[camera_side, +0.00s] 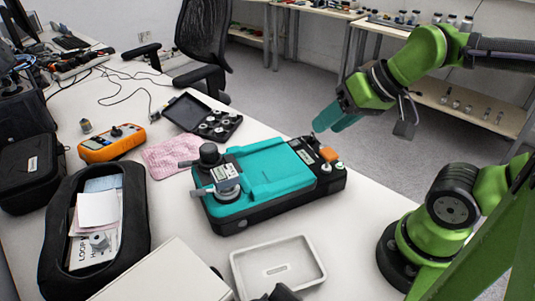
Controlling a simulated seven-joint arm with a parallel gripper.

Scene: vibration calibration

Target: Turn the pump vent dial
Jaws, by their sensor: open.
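A teal and black pump device (265,180) lies on the white table in the middle of the view. At its left end stand a black knob (209,154) and a round metal fitting with a white label (225,178). At its right end are an orange block (328,154) and small round knobs (326,168). I cannot tell which of these is the vent dial. My gripper (335,120), with teal fingers, is open and empty. It appears above and behind the device's right end, apart from it.
An orange meter (112,144), a pink cloth (173,155) and an open black case (203,117) with metal parts lie behind and left. A black bag (140,220) with papers stands at the left. An empty white tray (243,279) lies in front. A chair (203,40) stands beyond the table.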

